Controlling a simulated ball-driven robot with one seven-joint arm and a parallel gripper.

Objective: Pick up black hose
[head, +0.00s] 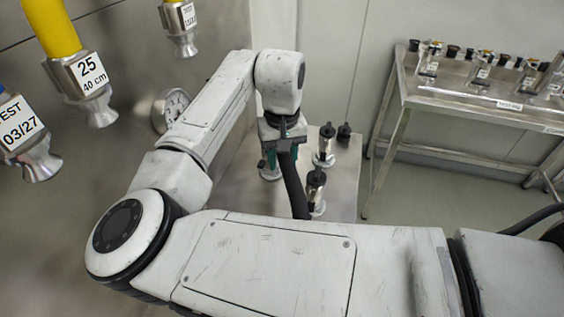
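A thick black hose (292,185) runs from just below my gripper (283,157) down towards the viewer and passes out of sight behind my white arm. Its upper end meets the gripper at a grey T-shaped part. Dark green finger parts show to the left and right of the hose. The hose covers the space between the fingertips, so I cannot tell whether they are closed on it or only around it.
Several metal fittings with black knobs (325,147) stand on a steel table (342,185) close beside the gripper. A steel bench (455,102) with small parts stands at right, with clear floor below.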

